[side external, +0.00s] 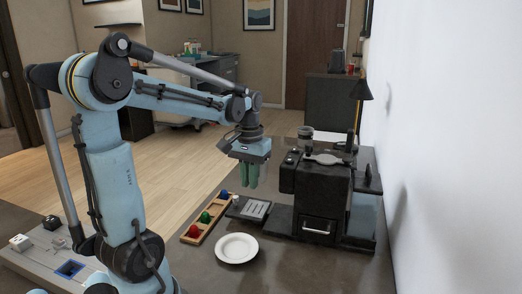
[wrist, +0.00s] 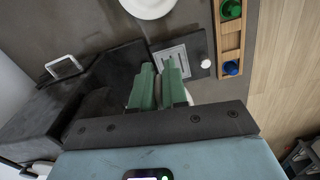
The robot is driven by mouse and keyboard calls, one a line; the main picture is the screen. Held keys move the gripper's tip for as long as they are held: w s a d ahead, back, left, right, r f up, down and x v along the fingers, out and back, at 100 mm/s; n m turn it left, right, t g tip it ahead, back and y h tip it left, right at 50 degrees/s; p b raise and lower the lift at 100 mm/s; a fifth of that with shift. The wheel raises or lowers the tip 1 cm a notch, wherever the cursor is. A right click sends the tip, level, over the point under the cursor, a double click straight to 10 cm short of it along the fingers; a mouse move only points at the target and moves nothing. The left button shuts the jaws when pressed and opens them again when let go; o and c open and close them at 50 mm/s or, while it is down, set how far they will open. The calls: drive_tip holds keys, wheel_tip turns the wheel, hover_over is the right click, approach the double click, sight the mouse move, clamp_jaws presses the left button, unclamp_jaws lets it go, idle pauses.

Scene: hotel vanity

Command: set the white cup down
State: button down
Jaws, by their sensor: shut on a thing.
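My gripper (side external: 249,185) has green fingers that point down above the dark counter, left of the black coffee machine. In the wrist view the gripper (wrist: 160,72) is shut with a narrow gap between its fingers. Parts of a white rounded thing, which I take to be the white cup (wrist: 188,97), show beside the fingers. The fingers hide most of it, and I cannot make it out in the side view. A white plate (side external: 237,248) lies flat on the counter (side external: 290,265), nearer the side camera than the gripper; it also shows at the top of the wrist view (wrist: 150,6).
A wooden tray (side external: 212,230) holds red, green and blue items left of the plate. A dark flat block with a pale panel (side external: 254,209) lies beside it, with a small white round thing (wrist: 206,64). The black coffee machine (side external: 318,195) stands right. Counter in front is bare.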

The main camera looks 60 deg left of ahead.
drive_tip(key=s+d+r, duration=0.2)
drive_tip(key=d+r, duration=0.1)
drive_tip(key=d, duration=0.8)
drive_tip(key=w+d+r+m, duration=0.1)
drive_tip(key=w+d+m, duration=0.5)
drive_tip(key=d+m, duration=0.15)
drive_tip(key=s+d+f+n, duration=0.1)
drive_tip(key=s+f+n, duration=0.25)
drive_tip(key=s, duration=0.45)
drive_tip(key=s+d+f+n, duration=0.1)
drive_tip(key=s+f+n, duration=0.1)
drive_tip(key=s+n, duration=0.35)
drive_tip(key=m, duration=0.2)
hover_over(228, 261)
drive_tip(key=shift+n, duration=0.25)
wheel_tip(228, 261, down, 7)
drive_tip(key=shift+f, duration=2.15)
drive_tip(key=c, duration=1.1)
unclamp_jaws()
drive_tip(key=shift+s, duration=0.1)
drive_tip(key=shift+c, duration=0.2)
